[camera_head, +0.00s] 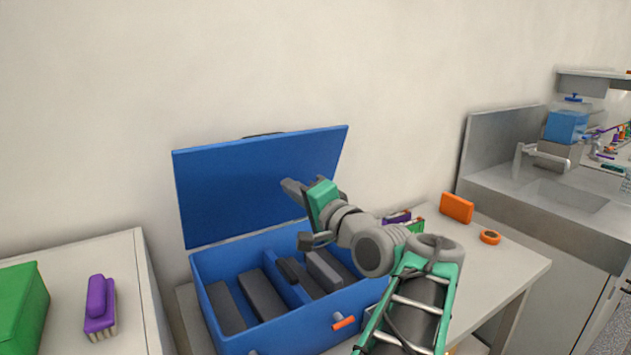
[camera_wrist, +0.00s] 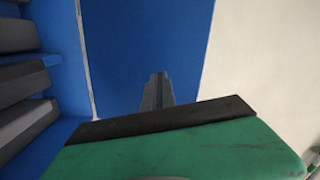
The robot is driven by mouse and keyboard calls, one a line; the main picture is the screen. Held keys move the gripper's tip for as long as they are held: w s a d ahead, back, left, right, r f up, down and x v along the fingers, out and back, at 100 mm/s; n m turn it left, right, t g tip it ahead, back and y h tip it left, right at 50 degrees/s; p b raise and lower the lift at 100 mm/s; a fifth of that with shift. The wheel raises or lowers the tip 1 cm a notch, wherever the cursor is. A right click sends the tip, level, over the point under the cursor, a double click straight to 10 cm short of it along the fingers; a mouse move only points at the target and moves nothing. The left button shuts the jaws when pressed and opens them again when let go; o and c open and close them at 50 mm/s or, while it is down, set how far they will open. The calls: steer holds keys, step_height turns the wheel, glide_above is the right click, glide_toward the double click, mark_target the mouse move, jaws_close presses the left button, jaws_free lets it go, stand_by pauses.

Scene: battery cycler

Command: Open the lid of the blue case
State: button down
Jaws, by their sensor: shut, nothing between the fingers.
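The blue case (camera_head: 203,268) stands on the table with its blue lid (camera_head: 250,185) raised upright near the wall. Dark grey blocks (camera_head: 262,295) lie inside its compartments. My gripper (camera_head: 289,188) is in front of the lid's inner face, above the open case. In the wrist view my gripper (camera_wrist: 157,88) shows its fingers together and empty, with the lid (camera_wrist: 150,40) behind them. I cannot tell whether the fingertips touch the lid. My arm hides the case's right part.
An orange box (camera_head: 457,207) and a small orange round item (camera_head: 489,237) are on the table at right. A purple brush (camera_head: 100,305) and a green box (camera_head: 22,305) are on the left surface. A sink (camera_head: 565,195) is at far right.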

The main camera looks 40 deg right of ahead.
steer(key=s+d+r+m+t+h+b, duration=0.2)
steer(key=s+d+m+t+h+b, duration=0.25)
steer(key=s, duration=0.55)
steer(key=g+y+p, duration=0.1)
steer(key=y+p, duration=0.1)
steer(key=p, duration=1)
glide_toward(309, 134)
steer(key=p+x, duration=0.2)
steer(key=x, duration=0.5)
